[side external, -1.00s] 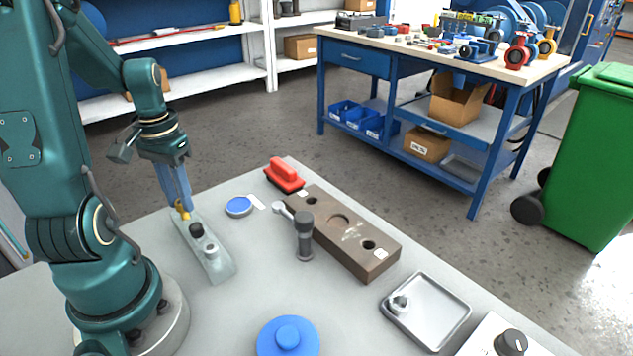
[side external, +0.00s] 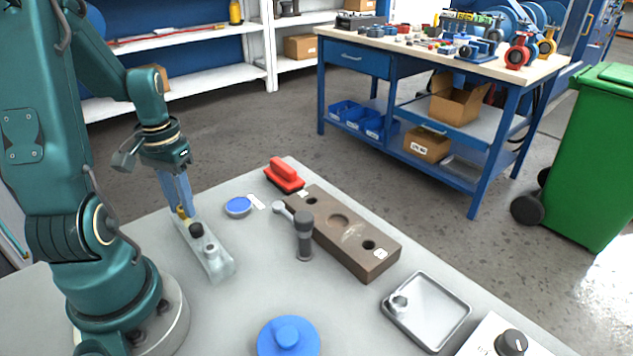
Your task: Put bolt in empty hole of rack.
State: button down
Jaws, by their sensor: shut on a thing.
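The rack (side external: 219,268) is a pale grey bar lying on the left of the grey table, in front of my arm. A black-topped piece (side external: 196,230) and a grey-topped piece (side external: 210,249) stand in its middle and near part. My gripper (side external: 181,206), with blue fingers pointing down, is over the far end of the rack. It is shut on a small yellow piece (side external: 182,212), which I take to be the bolt. The piece is mostly covered by the fingers. The hole beneath it is hidden, and I cannot tell whether the bolt is in it.
A brown block with holes (side external: 357,244), a dark upright handle (side external: 304,236), a red brush (side external: 284,175), a blue-topped disc (side external: 239,206), a blue knob (side external: 288,338) and a metal tray (side external: 450,318) stand to the right. The table between rack and handle is clear.

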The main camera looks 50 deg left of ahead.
jog(key=shift+f, duration=0.1)
jog(key=c, duration=0.6)
grip_release()
jog(key=o, duration=0.4)
jog(key=shift+r, duration=3.8)
